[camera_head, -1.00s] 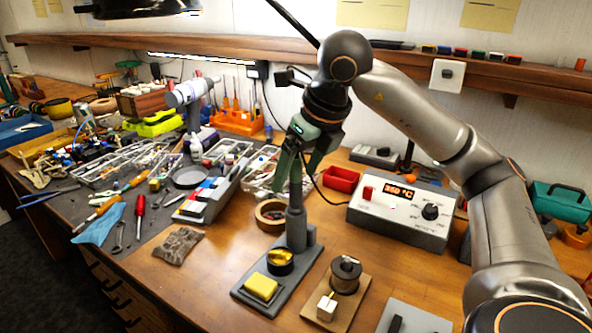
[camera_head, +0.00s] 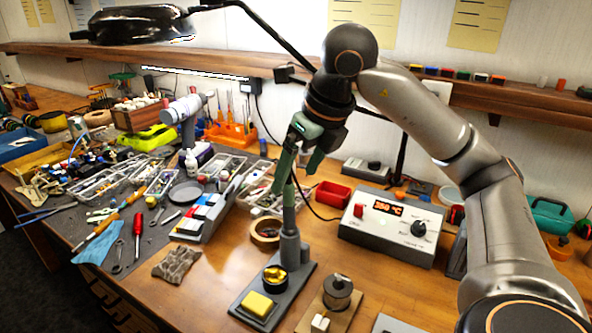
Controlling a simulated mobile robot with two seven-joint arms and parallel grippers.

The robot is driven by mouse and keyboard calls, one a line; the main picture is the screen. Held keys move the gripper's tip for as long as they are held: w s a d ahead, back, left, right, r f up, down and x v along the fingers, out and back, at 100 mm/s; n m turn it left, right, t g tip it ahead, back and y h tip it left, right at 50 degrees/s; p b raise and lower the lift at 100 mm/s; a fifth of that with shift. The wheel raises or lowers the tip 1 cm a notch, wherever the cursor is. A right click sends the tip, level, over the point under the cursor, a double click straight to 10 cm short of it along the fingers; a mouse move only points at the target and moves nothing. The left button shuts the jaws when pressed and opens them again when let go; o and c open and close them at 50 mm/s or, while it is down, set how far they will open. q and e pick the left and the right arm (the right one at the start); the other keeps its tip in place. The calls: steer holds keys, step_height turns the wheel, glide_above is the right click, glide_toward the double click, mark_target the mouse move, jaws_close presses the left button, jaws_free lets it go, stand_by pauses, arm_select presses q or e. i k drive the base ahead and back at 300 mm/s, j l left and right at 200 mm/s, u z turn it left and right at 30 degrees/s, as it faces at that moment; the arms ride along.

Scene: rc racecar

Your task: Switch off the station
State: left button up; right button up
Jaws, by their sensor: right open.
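The station (camera_head: 385,230) is a grey box on the bench at right of centre. Its orange display is lit with a temperature in °C. A red switch (camera_head: 359,210) is at the left of its front panel and a black knob (camera_head: 418,228) at the right. My right gripper (camera_head: 297,178) is open, its green fingers pointing down. In the picture it overlaps the top of the grey stand's post (camera_head: 290,245), left of the station. I cannot tell whether the fingers touch the post. My left gripper is out of view.
The stand's base holds a yellow sponge (camera_head: 257,304) and a brass-coloured coil cup (camera_head: 274,278). A spool (camera_head: 338,291) stands to its right. A red tray (camera_head: 332,194) and a tape roll (camera_head: 265,232) are near the stand. A black lamp (camera_head: 135,24) hangs at the upper left.

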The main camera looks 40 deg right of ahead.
mark_target(358, 208)
steer(key=k+j, duration=0.35)
steer(key=j, duration=0.15)
steer(key=k+j, duration=0.4)
steer(key=j, duration=0.1)
